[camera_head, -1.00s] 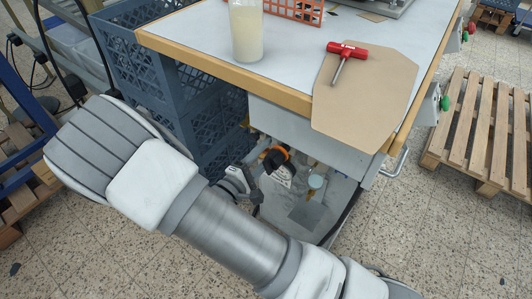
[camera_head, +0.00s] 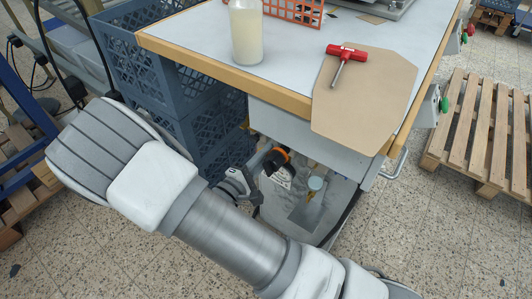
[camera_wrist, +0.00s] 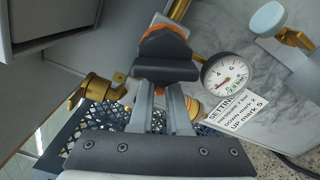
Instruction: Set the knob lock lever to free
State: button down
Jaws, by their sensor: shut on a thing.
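A black knob-like part with orange edges (camera_wrist: 162,52) is at the upper middle of the wrist view. It also shows under the table in the head view (camera_head: 275,160). My gripper (camera_wrist: 166,92) reaches up to it and is shut on it, its two grey fingers close together. The fingers and the black part hide how the contact lies, and I cannot tell the lock lever apart from the knob. A round pressure gauge (camera_wrist: 228,75) sits just right of the knob. A printed settings label (camera_wrist: 238,112) is below the gauge.
A brass fitting (camera_wrist: 100,90) is left of my fingers, and a pale blue round cap (camera_wrist: 267,18) on brass is at the right. The table (camera_head: 290,60) overhangs the knob, with blue crates (camera_head: 180,90) to its left. A red-handled tool (camera_head: 347,52) lies on top.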

jog(key=n+p, duration=0.2)
jog(key=n, duration=0.1)
jog(key=shift+s+d+f, duration=0.2)
jog(key=shift+f, duration=0.15)
jog(key=n+p, duration=0.1)
jog(key=n, duration=0.2)
jog(key=s+d+f+n+p, duration=0.1)
jog(key=n+p, duration=0.1)
jog(key=n, duration=0.2)
jog(key=d+n+p, duration=0.1)
jog(key=n+p, duration=0.1)
jog(key=n, duration=0.1)
jog(key=shift+s+d+f+n, duration=0.15)
jog(key=shift+s+f+n, duration=0.15)
jog(key=shift+s+f, duration=0.1)
jog(key=c, duration=0.9)
grip_release()
jog(key=p+v, duration=0.2)
jog(key=v, duration=1.5)
jog(key=shift+s, duration=0.2)
